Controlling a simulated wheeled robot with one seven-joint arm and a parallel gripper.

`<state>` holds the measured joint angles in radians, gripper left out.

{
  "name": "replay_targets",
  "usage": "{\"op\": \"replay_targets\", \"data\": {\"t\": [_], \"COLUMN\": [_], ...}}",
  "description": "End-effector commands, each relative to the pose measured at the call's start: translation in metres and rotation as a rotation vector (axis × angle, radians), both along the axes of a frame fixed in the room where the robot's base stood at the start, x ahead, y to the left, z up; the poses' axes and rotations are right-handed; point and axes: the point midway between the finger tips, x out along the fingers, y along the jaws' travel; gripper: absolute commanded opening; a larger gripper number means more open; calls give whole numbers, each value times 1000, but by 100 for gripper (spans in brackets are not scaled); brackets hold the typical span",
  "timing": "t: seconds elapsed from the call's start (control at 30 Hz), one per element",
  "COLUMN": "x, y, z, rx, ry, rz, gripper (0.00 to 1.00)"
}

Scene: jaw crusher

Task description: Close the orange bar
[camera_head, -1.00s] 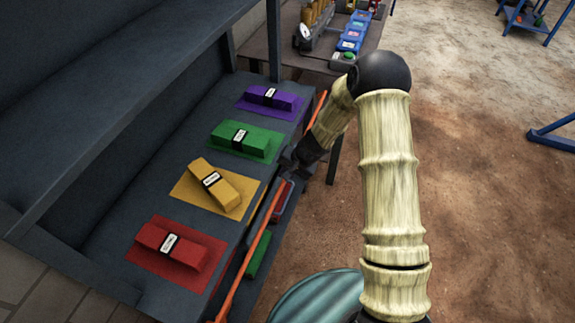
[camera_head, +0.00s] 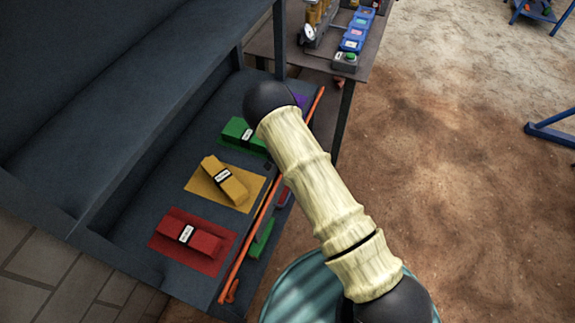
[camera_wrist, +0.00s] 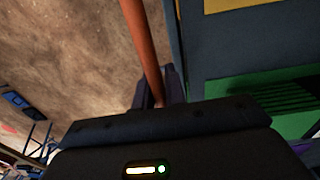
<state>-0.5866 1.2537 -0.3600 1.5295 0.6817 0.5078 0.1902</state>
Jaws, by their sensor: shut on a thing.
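The long orange bar (camera_head: 250,228) runs along the front edge of the dark shelf (camera_head: 137,235), from the near corner toward the far corner. In the wrist view the orange bar (camera_wrist: 143,40) runs down between the dark fingers of my gripper (camera_wrist: 160,88), which is shut on it. In the head view my own arm covers the gripper and part of the bar. A hook-like orange end shows at the near corner; whether it is latched I cannot tell.
Red (camera_head: 190,236), yellow (camera_head: 225,180) and green (camera_head: 240,133) blocks lie on matching mats on the shelf. A purple one is mostly hidden. A table (camera_head: 335,62) with blue bins (camera_head: 355,35) stands beyond. Brown floor at right is open.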

Motion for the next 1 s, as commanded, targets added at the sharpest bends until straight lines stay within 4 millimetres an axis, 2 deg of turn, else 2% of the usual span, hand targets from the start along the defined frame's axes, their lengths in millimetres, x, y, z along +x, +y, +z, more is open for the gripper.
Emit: {"op": "replay_targets", "data": {"t": [0.4, 0.87, 0.9, 1.0], "x": [0, -1, -1, 0], "y": [5, 5, 5, 5], "z": [-2, -2, -2, -1], "rx": [-145, -160, -160, -160], "ry": [57, 65, 65, 64], "rz": [0, -2, -2, -2], "gripper": [0, 0, 16, 33]}}
